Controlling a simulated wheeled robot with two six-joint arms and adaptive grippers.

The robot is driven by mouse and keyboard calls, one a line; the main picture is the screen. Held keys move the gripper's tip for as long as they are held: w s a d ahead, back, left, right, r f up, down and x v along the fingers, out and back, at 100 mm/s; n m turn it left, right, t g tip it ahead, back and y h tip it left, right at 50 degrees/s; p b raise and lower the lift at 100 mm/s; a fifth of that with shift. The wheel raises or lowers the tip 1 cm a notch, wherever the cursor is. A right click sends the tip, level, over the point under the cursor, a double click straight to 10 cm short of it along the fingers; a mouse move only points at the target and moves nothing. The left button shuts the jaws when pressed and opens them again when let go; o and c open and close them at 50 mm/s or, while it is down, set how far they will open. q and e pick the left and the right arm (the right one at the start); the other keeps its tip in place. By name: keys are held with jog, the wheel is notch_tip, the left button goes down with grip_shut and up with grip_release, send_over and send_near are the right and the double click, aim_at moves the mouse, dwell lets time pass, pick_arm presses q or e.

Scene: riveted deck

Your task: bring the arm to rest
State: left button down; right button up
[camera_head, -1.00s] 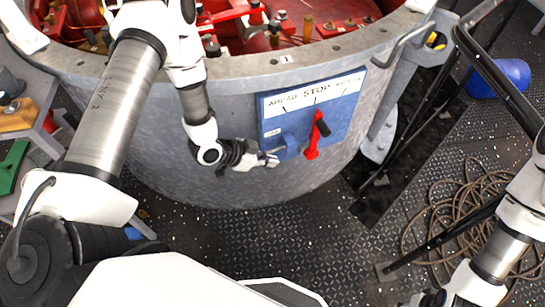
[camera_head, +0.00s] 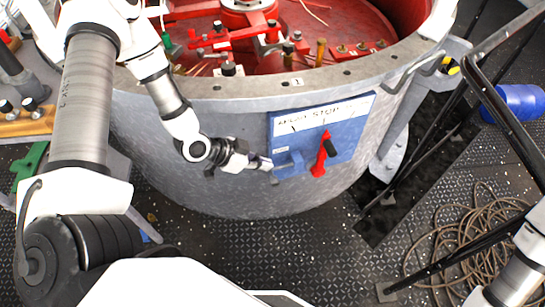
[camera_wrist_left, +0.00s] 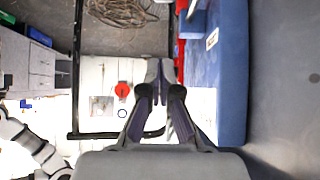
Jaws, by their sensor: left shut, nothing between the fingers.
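My left gripper (camera_head: 268,164) is shut and empty at the lower left edge of the blue control panel (camera_head: 350,134). Whether it touches the panel cannot be told. In the left wrist view its fingers (camera_wrist_left: 160,70) meet with nothing between them, and the panel (camera_wrist_left: 234,70) stands to their right. The red lever (camera_head: 320,162) with its black handle is on the panel, right of the gripper and apart from it.
The panel is on a round grey drum (camera_head: 215,105) with red machinery inside. Black rails (camera_head: 500,95), a coiled rope (camera_head: 465,235) and a blue barrel (camera_head: 515,103) are at the right. A bench with tools (camera_head: 28,122) is at the left. Deck below the drum is clear.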

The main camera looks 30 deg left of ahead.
pick_arm(q)
jog(key=shift+a, duration=0.15)
dwell(0.3)
jog(key=s+d+f+g+y+p, duration=0.25)
jog(key=s+d+g+p, duration=0.3)
jog(key=s, duration=0.55)
jog(key=s+a+f+n+g+y, duration=0.1)
jog(key=s+a+n+y, duration=0.3)
jog(key=s+n, duration=0.3)
jog(key=n, duration=0.2)
jog(key=shift+s+a+f+n+p, duration=0.15)
jog(key=shift+a+f+n+p, duration=0.2)
jog(key=shift+n+p, duration=0.05)
